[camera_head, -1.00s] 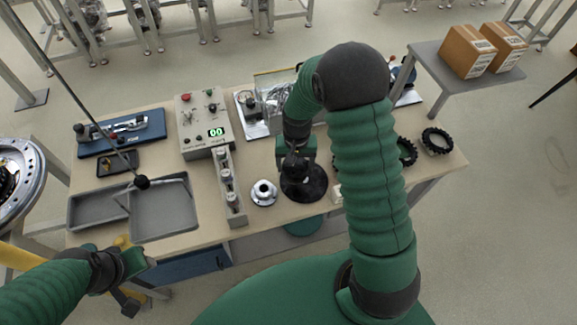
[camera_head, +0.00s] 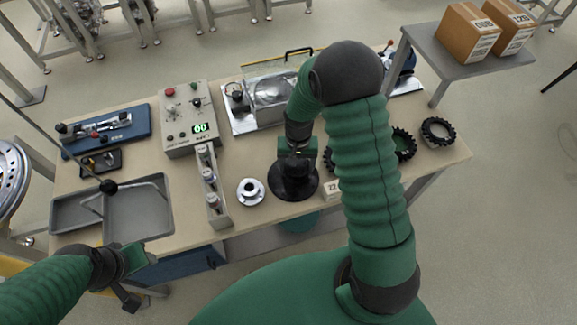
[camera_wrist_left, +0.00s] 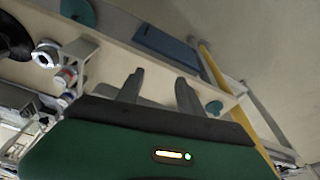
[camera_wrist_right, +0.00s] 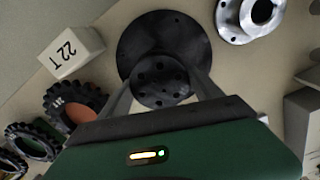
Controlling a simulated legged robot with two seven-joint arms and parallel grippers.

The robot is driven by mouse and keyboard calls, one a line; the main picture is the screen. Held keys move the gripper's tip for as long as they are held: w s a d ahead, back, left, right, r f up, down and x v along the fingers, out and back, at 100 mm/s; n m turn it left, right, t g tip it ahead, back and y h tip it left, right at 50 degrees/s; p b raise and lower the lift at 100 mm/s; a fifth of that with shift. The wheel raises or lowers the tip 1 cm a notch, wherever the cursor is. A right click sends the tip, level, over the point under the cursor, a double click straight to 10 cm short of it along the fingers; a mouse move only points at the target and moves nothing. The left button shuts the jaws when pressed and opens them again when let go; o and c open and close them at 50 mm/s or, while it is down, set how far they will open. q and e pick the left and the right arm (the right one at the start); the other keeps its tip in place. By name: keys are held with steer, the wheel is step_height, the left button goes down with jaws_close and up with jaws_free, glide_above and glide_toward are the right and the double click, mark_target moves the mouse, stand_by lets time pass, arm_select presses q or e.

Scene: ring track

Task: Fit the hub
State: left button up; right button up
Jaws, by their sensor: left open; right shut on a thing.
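A dark flanged piece (camera_head: 293,182) stands on the bench, with a wide round base and a smaller raised top with bolt holes. In the right wrist view its top (camera_wrist_right: 161,82) sits between the fingers. My right gripper (camera_wrist_right: 160,88) is shut on this piece from above; in the head view it (camera_head: 296,157) partly hides it. A silver flanged ring (camera_head: 251,191) with a central hole lies just left of the dark piece. My left gripper (camera_wrist_left: 160,78) is open and empty by the bench's front left edge. I cannot tell which piece is the hub.
Black toothed rings (camera_head: 438,131) lie at the right. A white numbered block (camera_wrist_right: 70,52) is beside the dark piece. A rack of cylinders (camera_head: 211,186), a control box (camera_head: 186,115) and grey trays (camera_head: 137,212) stand left. A clear-covered fixture (camera_head: 270,88) is behind.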

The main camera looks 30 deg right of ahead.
steer(key=shift+d+f, duration=0.15)
steer(key=shift+d, duration=0.5)
steer(key=shift+h, duration=0.3)
steer(key=a, duration=0.2)
steer(key=a+r, duration=0.1)
steer(key=a, duration=0.2)
steer(key=shift+a, duration=0.35)
steer(key=shift+d+f, duration=0.2)
steer(key=shift+d, duration=0.4)
steer(key=shift+d+f, duration=0.15)
steer(key=shift+d, duration=0.4)
steer(key=shift+a, duration=0.4)
steer(key=shift+a+r, duration=0.15)
steer(key=shift+a, duration=0.45)
steer(key=shift+a+r, duration=0.15)
steer(key=shift+a, duration=0.4)
steer(key=shift+d+f, duration=0.15)
steer(key=shift+d, duration=0.6)
steer(key=shift+d+f, duration=0.1)
steer(key=shift+d, duration=0.65)
steer(key=shift+a+r+p, duration=0.15)
steer(key=shift+a+p, duration=0.1)
steer(key=shift+p, duration=0.05)
steer(key=shift+d, duration=1.3)
arm_select(q)
steer(key=shift+a+r, duration=0.3)
steer(key=shift+r, duration=0.05)
arm_select(e)
steer(key=shift+a, duration=0.4)
